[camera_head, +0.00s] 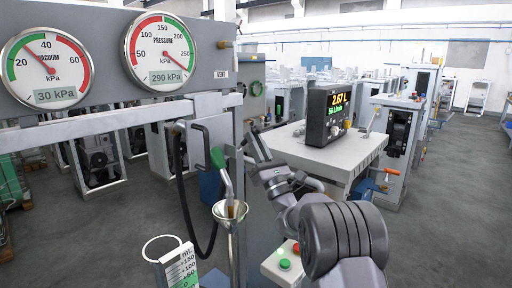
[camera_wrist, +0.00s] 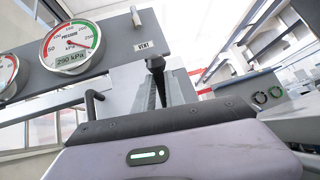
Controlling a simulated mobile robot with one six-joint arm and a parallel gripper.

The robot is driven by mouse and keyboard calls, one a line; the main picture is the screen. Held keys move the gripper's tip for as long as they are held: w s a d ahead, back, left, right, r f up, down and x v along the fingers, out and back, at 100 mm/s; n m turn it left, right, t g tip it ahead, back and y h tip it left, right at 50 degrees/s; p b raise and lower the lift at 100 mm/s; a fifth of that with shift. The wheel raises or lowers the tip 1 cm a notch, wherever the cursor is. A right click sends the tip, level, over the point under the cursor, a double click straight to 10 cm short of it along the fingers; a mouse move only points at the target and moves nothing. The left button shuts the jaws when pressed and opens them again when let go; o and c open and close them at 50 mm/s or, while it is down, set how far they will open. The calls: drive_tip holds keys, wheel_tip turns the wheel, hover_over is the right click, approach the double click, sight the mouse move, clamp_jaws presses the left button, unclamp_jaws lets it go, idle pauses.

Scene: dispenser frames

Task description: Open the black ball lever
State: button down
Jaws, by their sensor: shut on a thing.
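My gripper (camera_head: 252,138) reaches up beside the dispenser panel in the head view, to the right of its post. In the wrist view the fingers of my gripper (camera_wrist: 157,88) point away towards the panel, below the VENT label. A small black piece (camera_wrist: 155,63), which looks like the black ball lever, sits at the fingertips, and the jaws are shut on it. The fingers hide most of it, so its angle cannot be told. In the head view the lever cannot be made out clearly.
The panel carries a vacuum gauge (camera_head: 46,66) and a pressure gauge (camera_head: 160,52). A green-handled nozzle (camera_head: 220,165) hangs in a funnel (camera_head: 230,211), with a black hose (camera_head: 183,195) to its left. A black display (camera_head: 328,115) stands on a table to the right.

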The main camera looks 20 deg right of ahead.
drive_tip(key=shift+s+d+r, duration=0.1)
drive_tip(key=shift+d+r, duration=0.05)
drive_tip(key=shift+r, duration=0.1)
drive_tip(key=c, duration=1.5)
unclamp_jaws()
drive_tip(key=shift+o, duration=0.5)
drive_tip(key=shift+s+d, duration=0.15)
drive_tip(key=shift+s, duration=0.05)
drive_tip(key=b+v, duration=0.2)
drive_tip(key=v, duration=1.5)
drive_tip(key=shift+f+b, duration=0.35)
drive_tip(key=shift+f, duration=0.05)
